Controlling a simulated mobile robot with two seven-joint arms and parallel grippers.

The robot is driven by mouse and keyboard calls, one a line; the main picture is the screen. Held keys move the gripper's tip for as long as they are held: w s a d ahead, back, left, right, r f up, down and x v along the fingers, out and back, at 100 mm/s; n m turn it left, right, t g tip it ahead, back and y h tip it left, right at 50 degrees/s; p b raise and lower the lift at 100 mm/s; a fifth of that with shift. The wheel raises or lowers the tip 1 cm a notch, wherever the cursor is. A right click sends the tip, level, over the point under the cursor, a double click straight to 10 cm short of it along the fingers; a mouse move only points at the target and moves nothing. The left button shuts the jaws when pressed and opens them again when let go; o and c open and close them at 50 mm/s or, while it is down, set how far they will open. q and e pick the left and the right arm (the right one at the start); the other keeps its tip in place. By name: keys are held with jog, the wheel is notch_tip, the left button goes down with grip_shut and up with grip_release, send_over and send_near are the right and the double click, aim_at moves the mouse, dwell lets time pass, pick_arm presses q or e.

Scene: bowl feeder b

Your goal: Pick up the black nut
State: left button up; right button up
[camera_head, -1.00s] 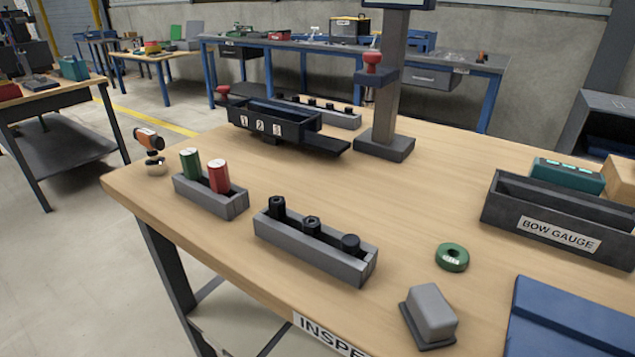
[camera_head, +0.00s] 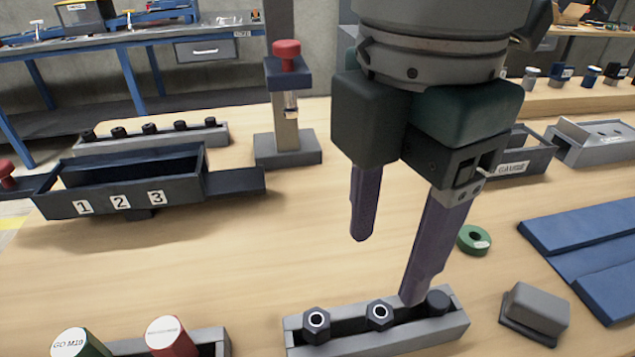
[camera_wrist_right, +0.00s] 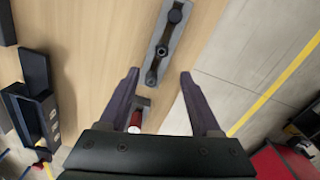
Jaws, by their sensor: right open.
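A grey tray (camera_head: 340,346) holds three black pieces in a row: a hex nut (camera_head: 317,320) at the left, a second hex nut (camera_head: 380,314) in the middle and a round black piece (camera_head: 438,302) at the right. My right gripper (camera_head: 386,270) is open and empty, pointing down above the tray. One fingertip overlaps the tray between the middle nut and the round piece in the picture; contact cannot be told. In the right wrist view, the tray's near end and the left nut (camera_wrist_right: 152,77) appear between the open fingers (camera_wrist_right: 160,74). My left gripper is not in view.
Green (camera_head: 82,343) and red (camera_head: 171,338) cylinders stand in a holder left of the tray. A green ring (camera_head: 474,240), a grey block (camera_head: 536,310) and a blue mat (camera_head: 590,240) lie right. A numbered black bin (camera_head: 120,195) and a post stand behind.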

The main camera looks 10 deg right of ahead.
aim_at(380, 312)
jog(key=f, duration=0.3)
jog(key=shift+s+d, duration=0.15)
jog(key=shift+d, duration=0.1)
jog(key=f, duration=0.3)
jog(key=f+b, duration=0.1)
jog(key=f, duration=0.2)
jog(key=shift+d, duration=0.2)
jog(key=shift+r, duration=0.1)
grip_shut()
